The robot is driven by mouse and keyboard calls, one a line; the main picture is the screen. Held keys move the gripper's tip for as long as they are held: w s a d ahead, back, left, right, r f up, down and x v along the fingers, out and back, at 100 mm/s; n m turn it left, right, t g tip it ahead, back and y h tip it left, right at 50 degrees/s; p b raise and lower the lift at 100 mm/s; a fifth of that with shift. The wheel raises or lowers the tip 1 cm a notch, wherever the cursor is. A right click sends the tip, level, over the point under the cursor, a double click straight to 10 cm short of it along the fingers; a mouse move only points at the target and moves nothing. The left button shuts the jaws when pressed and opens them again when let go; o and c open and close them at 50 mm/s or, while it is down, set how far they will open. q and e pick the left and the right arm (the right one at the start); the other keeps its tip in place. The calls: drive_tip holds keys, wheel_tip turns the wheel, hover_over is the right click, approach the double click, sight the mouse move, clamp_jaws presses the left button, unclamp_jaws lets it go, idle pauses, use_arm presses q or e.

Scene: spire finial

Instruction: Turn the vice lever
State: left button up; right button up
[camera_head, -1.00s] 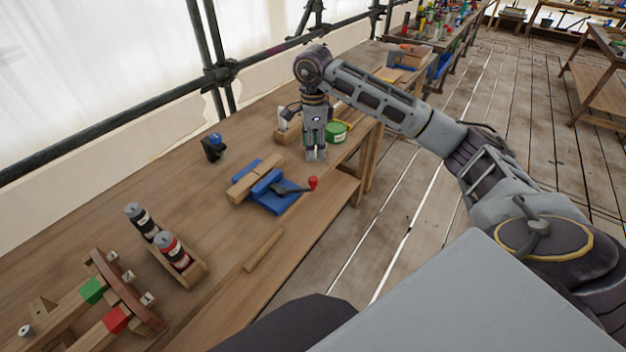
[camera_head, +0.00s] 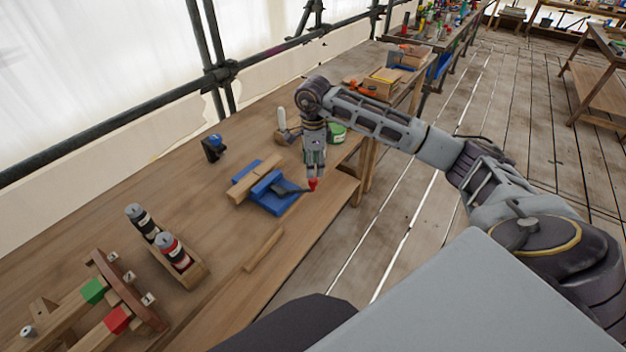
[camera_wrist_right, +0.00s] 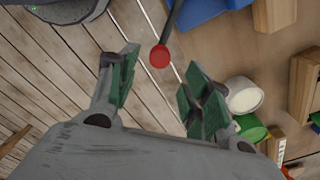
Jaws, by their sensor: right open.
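The blue vice (camera_head: 273,193) stands on the workbench, with a wooden piece (camera_head: 255,178) lying along its jaws. Its dark lever (camera_head: 290,189) ends in a red knob (camera_head: 312,184) near the bench's front edge. My right gripper (camera_head: 315,172) points down right at the red knob. In the right wrist view, the open gripper (camera_wrist_right: 157,85) has its two green-padded fingers apart. The red knob (camera_wrist_right: 160,56) shows between and just beyond the fingertips, with the lever (camera_wrist_right: 172,22) running up from it. I cannot tell whether a finger touches it. My left gripper is not in view.
A green tin (camera_head: 337,132) and a white-topped tool (camera_head: 282,122) stand behind the gripper. A blue-topped dark tool (camera_head: 213,148) stands farther back. Two bottles in a wooden holder (camera_head: 190,275) and a loose wooden strip (camera_head: 263,250) lie nearer. Open floor lies right of the bench.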

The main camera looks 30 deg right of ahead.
sight(313, 180)
drive_tip(key=shift+f+p, duration=0.3)
drive_tip(key=shift+f, duration=3.3)
clamp_jaws()
